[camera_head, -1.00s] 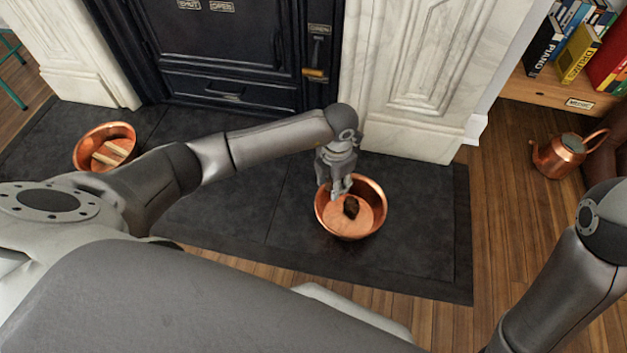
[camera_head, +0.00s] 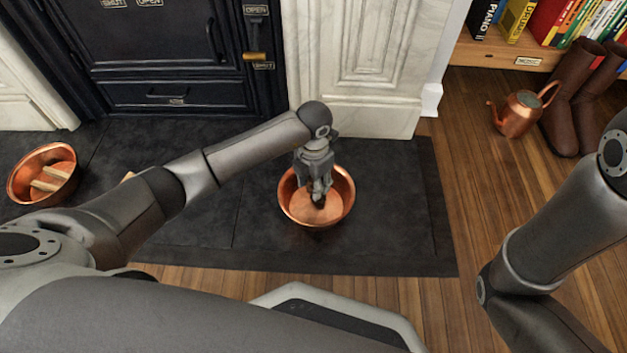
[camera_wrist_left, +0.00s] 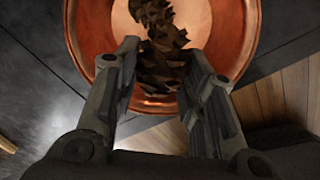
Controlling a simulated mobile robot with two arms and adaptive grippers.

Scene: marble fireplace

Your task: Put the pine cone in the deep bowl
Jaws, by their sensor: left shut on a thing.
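The brown, scaly pine cone (camera_wrist_left: 162,45) is between the two fingers of my left gripper (camera_wrist_left: 165,90) in the wrist view. In the head view the pine cone (camera_head: 319,201) shows small and dark below my left gripper (camera_head: 319,190), which is shut on it. Both are within the rim of a round copper bowl (camera_head: 343,183) on the dark hearth. I cannot tell whether the cone touches the bowl's floor. Another copper bowl (camera_head: 17,184) stands at the far left. My right arm shows at the right edge, but its gripper is out of view.
Pale sticks (camera_head: 50,182) lie in the left bowl. A black stove door (camera_head: 165,45) and marble pillar (camera_head: 365,75) stand behind the hearth. A copper kettle (camera_head: 519,113) and brown boots (camera_head: 572,105) stand at right. The hearth right of the middle bowl is clear.

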